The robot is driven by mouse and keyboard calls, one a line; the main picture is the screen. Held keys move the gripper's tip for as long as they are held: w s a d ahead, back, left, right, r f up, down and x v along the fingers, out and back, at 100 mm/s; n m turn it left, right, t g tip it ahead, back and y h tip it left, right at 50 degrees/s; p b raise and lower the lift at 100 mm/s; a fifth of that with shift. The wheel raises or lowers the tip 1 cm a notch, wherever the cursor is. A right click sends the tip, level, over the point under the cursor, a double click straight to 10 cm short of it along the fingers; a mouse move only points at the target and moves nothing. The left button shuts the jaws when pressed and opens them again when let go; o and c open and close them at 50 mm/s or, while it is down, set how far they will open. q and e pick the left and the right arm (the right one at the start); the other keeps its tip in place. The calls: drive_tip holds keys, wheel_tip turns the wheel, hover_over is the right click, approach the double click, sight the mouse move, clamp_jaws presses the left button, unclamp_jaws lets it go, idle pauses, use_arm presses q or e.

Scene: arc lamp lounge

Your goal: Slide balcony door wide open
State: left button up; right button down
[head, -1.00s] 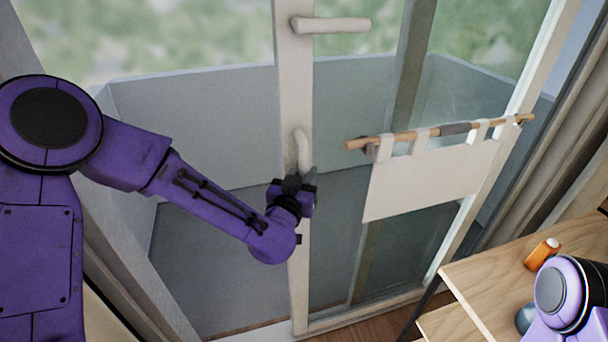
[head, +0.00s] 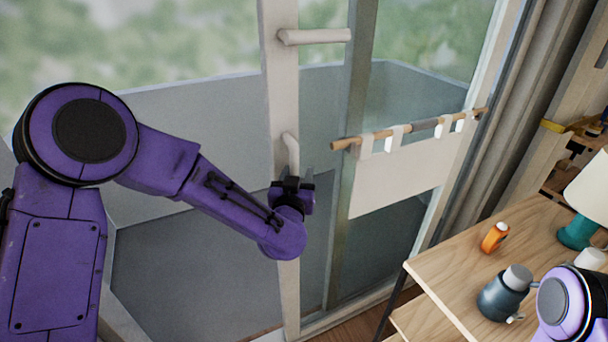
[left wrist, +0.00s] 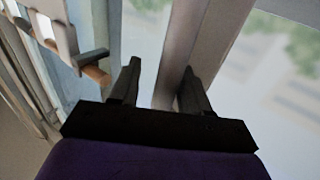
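The balcony door (head: 279,90) is a glass leaf with a pale upright stile. Its glass extends to the right of the stile, and the space to the left looks clear. A pale bar (head: 315,37) sticks out high on the stile, with a curved pale handle piece (head: 291,150) lower down. My left gripper (head: 291,185) is at the stile, just below the curved piece. In the left wrist view its two fingers (left wrist: 158,88) are apart, the right one overlapping the stile (left wrist: 192,45). Nothing clearly shows held between them. My right gripper is out of view.
A wooden rod (head: 400,134) with a white cloth (head: 400,185) crosses the door's right part. A wooden table (head: 450,270) at lower right bears an orange bottle (head: 495,237), a dark jug (head: 500,298) and a teal-based lamp (head: 578,232). Curtains hang on the right.

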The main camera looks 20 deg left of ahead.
use_arm(q)
drive_tip(key=shift+w+d+f, duration=0.25)
drive_tip(key=shift+w+d, duration=0.35)
drive_tip(key=shift+d, duration=0.1)
drive_tip(key=shift+s+r, duration=0.15)
drive_tip(key=shift+a, duration=0.15)
drive_tip(key=s+d+b, duration=0.1)
drive_tip(key=s+b, duration=0.1)
drive_tip(key=s, duration=0.8)
drive_tip(key=shift+s+d+b, duration=0.2)
drive_tip(key=shift+d+b, duration=0.1)
drive_tip(key=shift+d, duration=0.05)
